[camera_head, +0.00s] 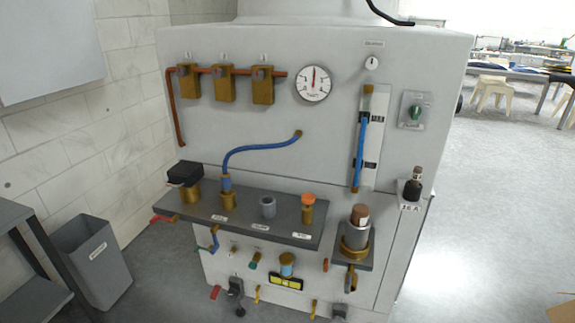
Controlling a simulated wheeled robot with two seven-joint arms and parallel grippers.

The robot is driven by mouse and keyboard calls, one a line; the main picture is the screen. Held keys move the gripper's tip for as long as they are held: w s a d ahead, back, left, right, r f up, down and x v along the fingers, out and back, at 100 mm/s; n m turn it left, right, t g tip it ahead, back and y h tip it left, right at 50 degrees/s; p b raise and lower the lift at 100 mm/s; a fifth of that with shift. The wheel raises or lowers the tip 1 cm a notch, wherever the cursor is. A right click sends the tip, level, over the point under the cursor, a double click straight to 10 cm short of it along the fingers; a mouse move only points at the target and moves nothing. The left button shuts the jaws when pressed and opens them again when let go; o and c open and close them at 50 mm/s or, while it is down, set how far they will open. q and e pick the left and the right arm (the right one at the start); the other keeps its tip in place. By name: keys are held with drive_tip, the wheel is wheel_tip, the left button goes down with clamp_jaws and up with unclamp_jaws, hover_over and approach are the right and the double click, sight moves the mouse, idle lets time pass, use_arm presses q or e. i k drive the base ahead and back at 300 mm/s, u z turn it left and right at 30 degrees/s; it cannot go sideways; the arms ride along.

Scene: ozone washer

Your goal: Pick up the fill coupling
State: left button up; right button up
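A blue hose (255,149) runs from the white machine's front panel down to a blue and brass coupling (226,187) on the dark shelf. The coupling stands upright on a brass port. The small labels are too blurred to read, so I cannot confirm that this is the fill coupling. Neither of my grippers is in view.
The dark shelf (280,231) juts from the machine (330,120). A grey cylinder with a brown top (358,228) sits in a brass holder at right. A dark bottle (413,185) stands farther right. A grey bin (92,262) is at left. Open floor (490,210) lies right.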

sight(225, 181)
drive_tip(key=u, duration=1.15)
drive_tip(key=i, duration=0.7)
drive_tip(key=z, duration=0.35)
